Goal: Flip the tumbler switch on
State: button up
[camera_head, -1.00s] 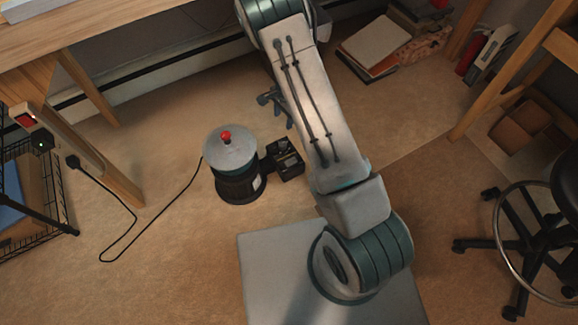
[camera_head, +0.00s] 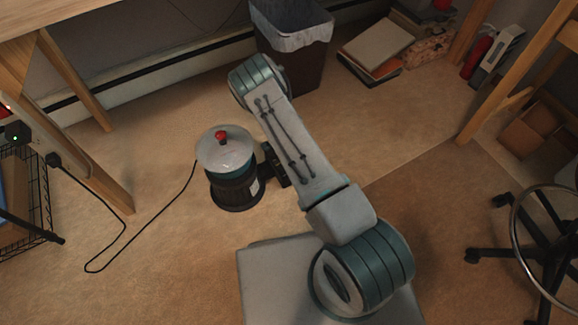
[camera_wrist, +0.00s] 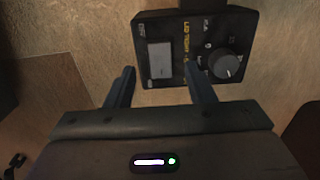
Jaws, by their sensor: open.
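The tumbler (camera_head: 235,185) stands on the floor in the head view, a dark drum with a silver lid and red knob. Its black control box (camera_head: 273,165) sits at its right, partly hidden behind my arm. In the wrist view the control box (camera_wrist: 195,20) shows yellow lettering, a pale rectangular part (camera_wrist: 160,62) and a round dark dial (camera_wrist: 227,66). I cannot tell whether the pale part is the switch, nor its state. My gripper (camera_wrist: 160,72) is open and empty, its fingertips over the box's near part; contact is unclear. It is hidden in the head view.
A black cord runs from the tumbler to a plug (camera_head: 53,160) at the left table leg. A lined bin (camera_head: 292,60) stands behind my arm, with books (camera_head: 375,48) beside it. A stool (camera_head: 545,250) is at right. The floor between is mostly clear.

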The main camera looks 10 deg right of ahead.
notch_tip(320, 180, down, 4)
jog(key=shift+f+b, duration=0.1)
jog(key=shift+b, duration=0.45)
